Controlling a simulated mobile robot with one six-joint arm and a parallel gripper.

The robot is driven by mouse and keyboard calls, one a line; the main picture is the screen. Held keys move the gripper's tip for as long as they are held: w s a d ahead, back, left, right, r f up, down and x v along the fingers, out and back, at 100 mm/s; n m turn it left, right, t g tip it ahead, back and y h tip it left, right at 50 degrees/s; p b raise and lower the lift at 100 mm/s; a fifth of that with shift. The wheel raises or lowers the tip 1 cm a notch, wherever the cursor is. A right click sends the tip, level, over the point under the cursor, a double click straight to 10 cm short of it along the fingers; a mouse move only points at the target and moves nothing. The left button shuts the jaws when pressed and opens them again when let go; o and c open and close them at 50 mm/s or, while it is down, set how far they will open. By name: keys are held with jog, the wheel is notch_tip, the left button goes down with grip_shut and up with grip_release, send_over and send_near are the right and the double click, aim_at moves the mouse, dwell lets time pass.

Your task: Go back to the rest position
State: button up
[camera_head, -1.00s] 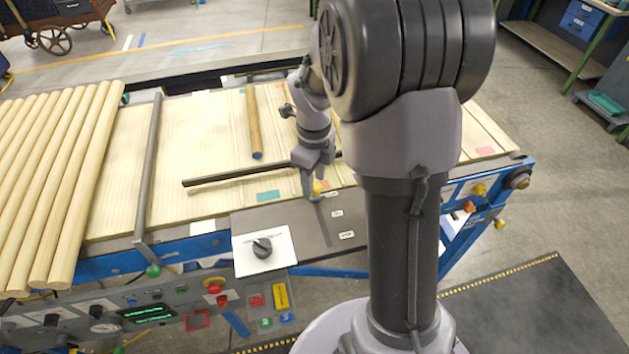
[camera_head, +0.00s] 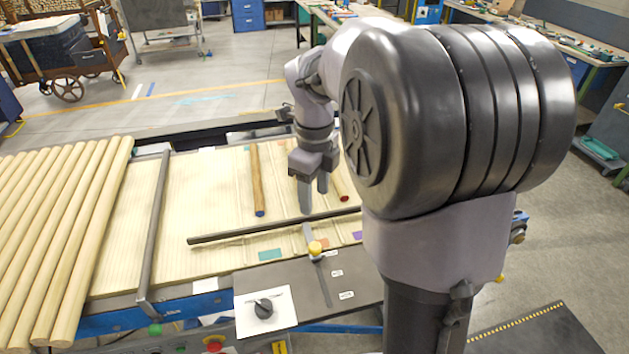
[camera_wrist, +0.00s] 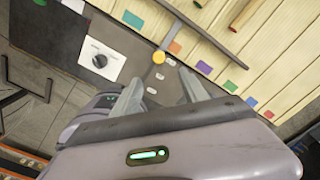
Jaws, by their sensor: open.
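My gripper (camera_head: 314,192) is open and empty, with its fingers pointing down above the slatted wooden table (camera_head: 185,240). In the head view it hangs just behind the long dark bar (camera_head: 250,229). In the wrist view my gripper's two fingers (camera_wrist: 162,95) are spread apart with nothing between them. A lever with a yellow knob (camera_head: 315,248) stands in front of the gripper, apart from it; the knob also shows in the wrist view (camera_wrist: 158,57).
Rods with blue (camera_head: 256,180) and red (camera_head: 341,180) ends lie on the slats. Many pale poles (camera_head: 60,230) lie at left beside a metal crossbar (camera_head: 153,230). A black dial on a white plate (camera_head: 264,310) sits at the front edge. Open floor (camera_head: 220,90) lies behind.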

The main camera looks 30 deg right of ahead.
jog(key=shift+r, duration=0.7)
jog(key=s+a+f+n+t+b, duration=0.2)
jog(key=s+a+f+n+b, duration=0.1)
jog(key=n, duration=0.5)
jog(key=s+a+f+n+t+y+b, duration=0.1)
jog(key=s+a+f+n+t+b, duration=0.1)
jog(key=s+a+n+b, duration=0.4)
jog(key=s+a+f+n+t+y+b, duration=0.1)
jog(key=s+a+f+n+b, duration=0.3)
jog(key=s+a+n, duration=0.3)
jog(key=s+n, duration=0.1)
jog(key=n, duration=0.3)
jog(key=shift+a+f+n+t, duration=0.2)
jog(key=shift+f+n+t, duration=0.1)
jog(key=shift+n+t, duration=0.1)
jog(key=shift+b, duration=0.3)
